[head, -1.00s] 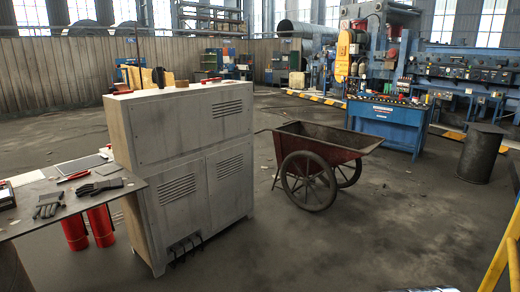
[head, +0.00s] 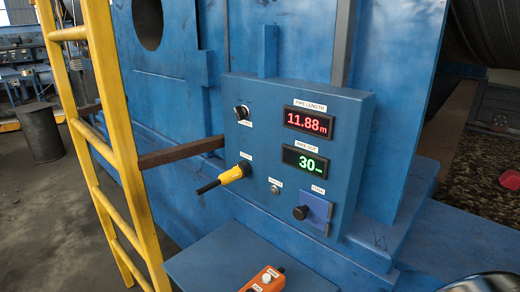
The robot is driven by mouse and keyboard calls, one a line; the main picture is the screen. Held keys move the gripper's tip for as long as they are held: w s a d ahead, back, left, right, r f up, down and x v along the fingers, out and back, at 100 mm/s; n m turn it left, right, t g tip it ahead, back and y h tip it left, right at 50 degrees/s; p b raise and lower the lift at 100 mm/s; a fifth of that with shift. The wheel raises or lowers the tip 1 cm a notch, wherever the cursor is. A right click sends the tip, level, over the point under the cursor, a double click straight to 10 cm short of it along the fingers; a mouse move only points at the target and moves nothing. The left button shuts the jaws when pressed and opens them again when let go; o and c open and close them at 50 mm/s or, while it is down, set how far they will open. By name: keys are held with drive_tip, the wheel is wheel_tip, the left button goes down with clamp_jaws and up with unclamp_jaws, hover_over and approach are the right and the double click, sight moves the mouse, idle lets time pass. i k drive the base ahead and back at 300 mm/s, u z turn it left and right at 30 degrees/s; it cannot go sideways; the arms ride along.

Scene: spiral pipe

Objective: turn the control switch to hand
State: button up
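A blue control box (head: 345,120) is fixed to a blue machine in the middle of the head view. A small dark rotary knob (head: 242,113) sits at its upper left, with a white label below it. The label is too small to read, so I cannot tell whether this is the control switch or which position it points to. A small round silver fitting (head: 275,189) sits lower on the box. A black knob (head: 300,212) is on a blue square plate at the lower right. My gripper is not in view.
Red "11.88m" (head: 306,121) and green "30" (head: 305,162) displays are on the box. A yellow ladder (head: 103,110) stands left. An orange pendant (head: 264,280) lies on a blue surface below.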

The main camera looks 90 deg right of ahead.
sight(242, 113)
drive_tip(key=z, duration=3.35)
